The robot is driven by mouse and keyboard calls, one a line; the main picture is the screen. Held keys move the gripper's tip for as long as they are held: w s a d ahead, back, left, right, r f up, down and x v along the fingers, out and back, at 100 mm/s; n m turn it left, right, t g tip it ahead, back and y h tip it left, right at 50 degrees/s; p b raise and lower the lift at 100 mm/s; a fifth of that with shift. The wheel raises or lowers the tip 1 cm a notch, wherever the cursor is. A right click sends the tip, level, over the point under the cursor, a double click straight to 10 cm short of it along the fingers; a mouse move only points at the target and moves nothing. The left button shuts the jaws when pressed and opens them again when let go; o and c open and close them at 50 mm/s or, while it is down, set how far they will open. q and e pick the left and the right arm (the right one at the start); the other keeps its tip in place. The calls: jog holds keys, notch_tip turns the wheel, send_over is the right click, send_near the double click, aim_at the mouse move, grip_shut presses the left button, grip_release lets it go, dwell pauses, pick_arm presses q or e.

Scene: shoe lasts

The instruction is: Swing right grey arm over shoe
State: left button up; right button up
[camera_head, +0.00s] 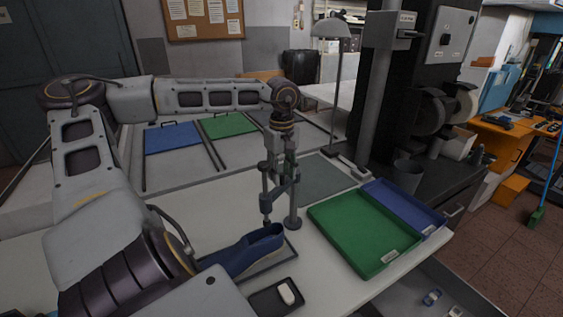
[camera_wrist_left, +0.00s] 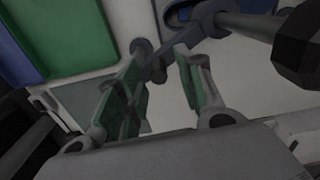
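The blue shoe (camera_head: 250,252) lies on a dark mat on the white table, its left end hidden behind my own arm. A round grey post (camera_head: 293,212) stands just behind the shoe's right end. A thin upright rod (camera_head: 265,200) hangs near the shoe, its tip above it. My left gripper (camera_head: 281,182) points down at the top of the post. In the left wrist view, its green-padded fingers (camera_wrist_left: 160,85) are apart, with part of the grey arm (camera_wrist_left: 185,45) between them; I cannot tell whether they touch it. My right gripper is not in view.
A green tray (camera_head: 325,222) and a blue tray (camera_head: 432,219) stand right of the post. A small dark tray (camera_head: 262,301) with a white item is in front of the shoe. A lamp (camera_head: 334,80) and a dark machine (camera_head: 400,85) stand behind.

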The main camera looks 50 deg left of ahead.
aim_at(282, 173)
pick_arm(q)
notch_tip(282, 173, up, 11)
dwell(0.7)
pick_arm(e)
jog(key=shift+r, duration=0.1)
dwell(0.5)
